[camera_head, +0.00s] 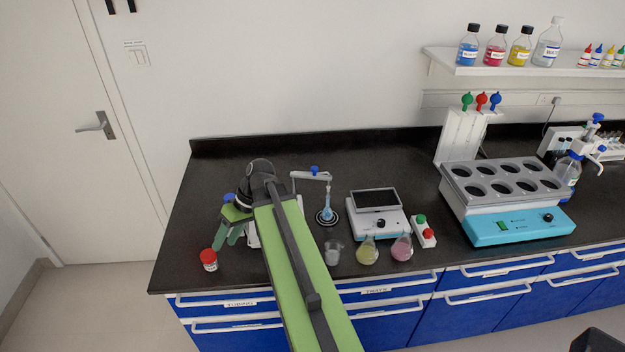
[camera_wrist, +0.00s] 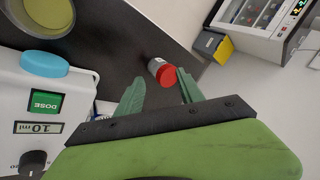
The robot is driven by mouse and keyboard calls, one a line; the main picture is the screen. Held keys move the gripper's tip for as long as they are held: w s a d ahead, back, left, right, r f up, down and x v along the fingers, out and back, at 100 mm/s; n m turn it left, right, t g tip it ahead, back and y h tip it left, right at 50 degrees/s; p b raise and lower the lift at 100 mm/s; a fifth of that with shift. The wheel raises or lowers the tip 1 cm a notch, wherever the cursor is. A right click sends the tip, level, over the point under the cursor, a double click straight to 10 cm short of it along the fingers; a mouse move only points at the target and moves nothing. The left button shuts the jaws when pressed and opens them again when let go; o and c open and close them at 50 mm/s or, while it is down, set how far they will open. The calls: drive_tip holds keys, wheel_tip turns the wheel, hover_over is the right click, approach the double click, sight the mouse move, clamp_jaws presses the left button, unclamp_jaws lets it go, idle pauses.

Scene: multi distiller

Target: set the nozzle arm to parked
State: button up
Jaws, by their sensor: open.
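A thin pale arm with a blue knob (camera_head: 314,170) reaches right from a post and looks like the nozzle arm. Its end is above a narrow flask of blue liquid (camera_head: 327,207) on a round dark base. The white dosing unit (camera_wrist: 27,92), with a green DOSE button and a 10 ml label, is at the left of the wrist view and mostly hidden behind my arm in the head view. My gripper (camera_head: 226,239) is open and empty at the left of the unit, pointing down, apart from the nozzle arm. Its fingers also show in the wrist view (camera_wrist: 160,88).
A red-capped jar (camera_head: 208,260) stands near the counter's front left. A beaker (camera_head: 333,252) and flasks with yellow (camera_head: 367,250) and pink (camera_head: 401,248) liquid stand along the front. A balance (camera_head: 375,215) is right of the nozzle arm. The back-left counter is clear.

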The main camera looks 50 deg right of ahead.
drive_tip(key=d+t+b, duration=0.1)
drive_tip(key=d, duration=0.2)
drive_tip(key=s+d+t+y, duration=0.1)
drive_tip(key=d, duration=0.3)
drive_tip(key=d+r+t+y+b, duration=0.1)
drive_tip(key=d, duration=0.3)
drive_tip(key=shift+s+d+n+t+b, duration=0.2)
drive_tip(key=shift+n+t+b, duration=0.1)
drive_tip(key=shift+n+t, duration=0.1)
drive_tip(key=s+d+r+t+b, duration=0.1)
drive_tip(key=d, duration=0.3)
drive_tip(key=s+d+r+t+b, duration=0.1)
drive_tip(key=s+d+t, duration=0.1)
drive_tip(key=d, duration=0.2)
drive_tip(key=s+d+r+n+t+b, duration=0.1)
drive_tip(key=s+d+r+t, duration=0.1)
drive_tip(key=d, duration=0.2)
drive_tip(key=shift+s+d+y, duration=0.1)
drive_tip(key=shift+d+y, duration=0.2)
drive_tip(key=shift+d, duration=0.1)
drive_tip(key=s+d+r+n+t+h+b, duration=0.15)
drive_tip(key=s+d+r+t, duration=0.25)
drive_tip(key=s+d, duration=0.45)
drive_tip(key=t+h+b, duration=0.2)
approach(314, 167)
drive_tip(key=shift+m+y, duration=0.25)
drive_tip(key=shift+y, duration=0.2)
drive_tip(key=x, duration=1)
drive_tip(key=shift+d+f, duration=0.2)
drive_tip(key=shift+f, duration=0.15)
